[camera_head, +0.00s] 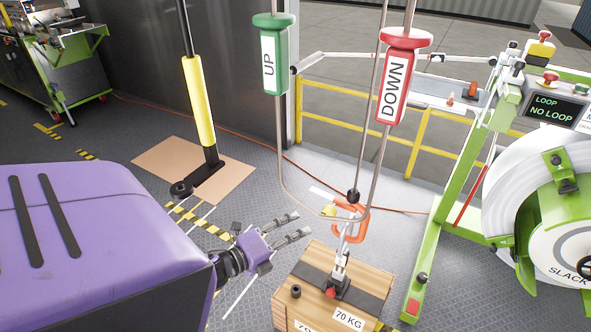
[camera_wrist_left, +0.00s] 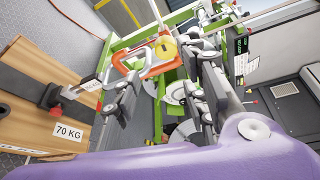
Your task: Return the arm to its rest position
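My left arm comes in from the left as a large purple link. Its gripper (camera_head: 294,227) sits just left of and above the wooden 70 KG crate (camera_head: 338,285), with its fingers apart and nothing between them. In the left wrist view the same gripper (camera_wrist_left: 160,78) also shows a clear gap between its fingers. The orange hook (camera_head: 350,219) hangs over the crate, to the right of my fingertips and apart from them in the head view. My right arm and gripper are in neither view.
The green UP handle (camera_head: 274,53) and red DOWN handle (camera_head: 400,72) hang above. A green-framed machine with a white reel (camera_head: 527,195) stands at right. A yellow post (camera_head: 199,100) rises behind my arm. A yellow railing (camera_head: 343,104) runs behind.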

